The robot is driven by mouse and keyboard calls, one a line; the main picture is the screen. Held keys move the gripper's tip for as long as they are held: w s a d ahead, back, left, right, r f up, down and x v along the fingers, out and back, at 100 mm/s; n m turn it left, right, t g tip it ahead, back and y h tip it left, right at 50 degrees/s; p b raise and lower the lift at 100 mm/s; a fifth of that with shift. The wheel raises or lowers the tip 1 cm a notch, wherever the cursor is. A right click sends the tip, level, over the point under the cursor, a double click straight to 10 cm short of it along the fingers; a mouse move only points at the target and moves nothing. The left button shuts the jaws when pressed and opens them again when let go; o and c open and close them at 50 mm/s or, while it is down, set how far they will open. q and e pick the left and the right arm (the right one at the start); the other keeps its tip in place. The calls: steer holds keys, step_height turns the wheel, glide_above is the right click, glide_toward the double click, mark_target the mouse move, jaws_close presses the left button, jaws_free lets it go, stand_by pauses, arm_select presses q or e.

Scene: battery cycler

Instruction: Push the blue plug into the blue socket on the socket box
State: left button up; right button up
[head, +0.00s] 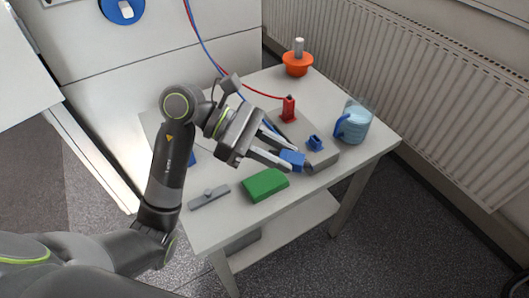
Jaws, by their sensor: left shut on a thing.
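The blue plug (292,158) is between the fingertips of my left gripper (284,156), which is shut on it. The plug is beside the near left side of the grey socket box (325,158). The blue socket (315,143) stands up from the box's top, a little right of and beyond the plug. They appear apart. A red plug (289,106) stands upright at the box's far end, with a red cable leading from it. My gripper hides part of the box. My right gripper is not in view.
A green block (265,184) and a flat grey piece (209,197) lie near the table's front left. A light blue mug (354,124) stands right of the box. An orange pot-like thing (297,65) stands at the back. A blue cable (203,47) hangs from above.

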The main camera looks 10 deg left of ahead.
arm_select(q)
steer(key=s+a+r+n+t, duration=0.2)
steer(key=a+r+n+t, duration=0.1)
steer(key=a+r+t, duration=0.1)
steer(key=shift+r, duration=0.6)
steer(key=w+a+f+n+t+y, duration=0.2)
steer(key=a+f+n+t, duration=0.2)
steer(key=a+f, duration=0.5)
step_height(320, 180, down, 3)
steer(key=shift+a+n+t+y, duration=0.3)
steer(key=shift+n+t, duration=0.1)
steer(key=shift+t, duration=0.1)
steer(key=shift+d, duration=0.15)
steer(key=d+r+m+g+h, duration=0.1)
steer(key=d+r+m+g, duration=0.1)
steer(key=d+g, duration=0.1)
steer(key=d+r+m+g, duration=0.2)
steer(key=d+m+g, duration=0.1)
steer(key=d, duration=0.3)
steer(key=d+r+m+g+h, duration=0.1)
steer(key=d+r+m+g, duration=0.2)
steer(key=d, duration=0.1)
steer(key=shift+d+h, duration=0.3)
